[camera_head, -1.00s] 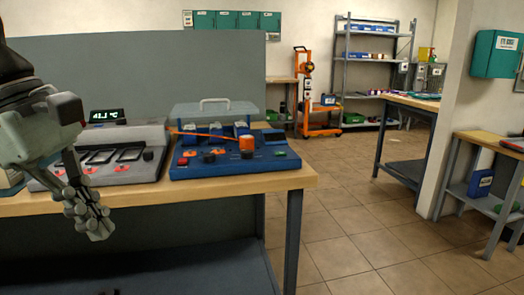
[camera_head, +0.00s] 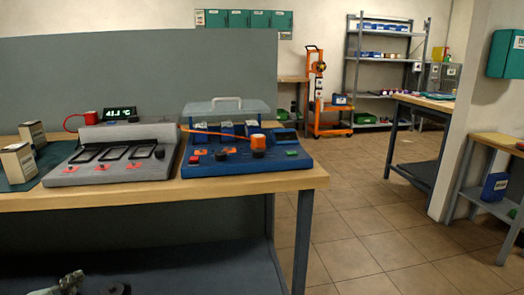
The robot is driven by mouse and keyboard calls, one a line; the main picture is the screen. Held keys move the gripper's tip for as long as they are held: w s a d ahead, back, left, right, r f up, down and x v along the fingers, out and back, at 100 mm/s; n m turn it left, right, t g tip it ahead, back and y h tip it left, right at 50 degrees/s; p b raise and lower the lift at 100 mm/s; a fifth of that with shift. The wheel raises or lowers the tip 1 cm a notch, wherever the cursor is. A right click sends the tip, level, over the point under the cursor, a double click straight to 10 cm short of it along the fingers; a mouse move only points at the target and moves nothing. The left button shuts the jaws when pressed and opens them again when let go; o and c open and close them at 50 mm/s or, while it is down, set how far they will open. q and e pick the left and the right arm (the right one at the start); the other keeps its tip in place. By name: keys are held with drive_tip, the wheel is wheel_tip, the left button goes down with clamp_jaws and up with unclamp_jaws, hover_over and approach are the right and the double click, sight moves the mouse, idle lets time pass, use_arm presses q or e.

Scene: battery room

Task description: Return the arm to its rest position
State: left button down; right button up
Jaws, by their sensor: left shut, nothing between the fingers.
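My left gripper (camera_head: 68,283) shows only in part at the bottom left edge of the head view. It is low, in front of the workbench (camera_head: 250,184) and below its top. Its fingers are together with nothing seen between them, and most of the left arm is out of the picture. My right gripper is not in view.
On the bench stand a grey charger unit (camera_head: 110,165) with a lit display (camera_head: 120,114), a blue panel (camera_head: 240,165) with a clear raised lid, and small boxes (camera_head: 18,160) at the left. An orange cart (camera_head: 318,100) stands behind. The tiled floor (camera_head: 370,225) at right is clear.

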use_arm(q)
drive_tip(key=s+d+f+n+g+y, duration=0.15)
drive_tip(key=s+f+n+g, duration=0.35)
drive_tip(key=f, duration=0.8)
drive_tip(key=s+d+f+n+g+h, duration=0.3)
drive_tip(key=s+d+f+n+g, duration=0.3)
drive_tip(key=s+d+f, duration=1.2)
drive_tip(key=shift+s+d+f+n+g, duration=0.35)
drive_tip(key=shift+s+d, duration=0.35)
drive_tip(key=shift+d, duration=0.35)
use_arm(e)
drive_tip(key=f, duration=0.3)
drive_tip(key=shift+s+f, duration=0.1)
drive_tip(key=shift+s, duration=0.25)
use_arm(q)
drive_tip(key=c, duration=2.2)
unclamp_jaws()
drive_tip(key=shift+r, duration=0.1)
